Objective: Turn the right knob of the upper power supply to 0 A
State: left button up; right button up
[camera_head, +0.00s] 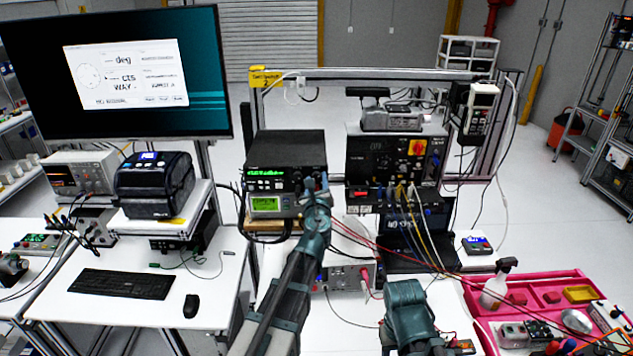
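The upper power supply (286,148) is a black box with a lit green display (266,178) on its front, on a shelf at the centre left. A second unit with a green screen (265,204) sits directly below it. My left gripper (316,185) is at the right end of the upper supply's front panel, with its fingertips at or very close to it. The gripper covers that part of the panel, so the right knob is hidden. I cannot tell whether the fingers touch it or are closed. My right arm shows at the lower middle, but its gripper is not visible.
To the right stands a dark instrument rack (395,158) with red, blue and yellow cables hanging in front. A lower bench unit (345,277) has red leads. A label printer (155,185) and monitor (125,72) stand left. A pink tray (462,283) lies right.

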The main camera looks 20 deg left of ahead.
pick_arm(q)
grip_shut()
jog(key=shift+n, duration=0.3)
jog(key=n, duration=0.5)
jog(key=shift+n, duration=0.3)
jog(key=n, duration=0.5)
jog(key=shift+n, duration=0.4)
jog(key=shift+o, duration=1.8)
grip_release()
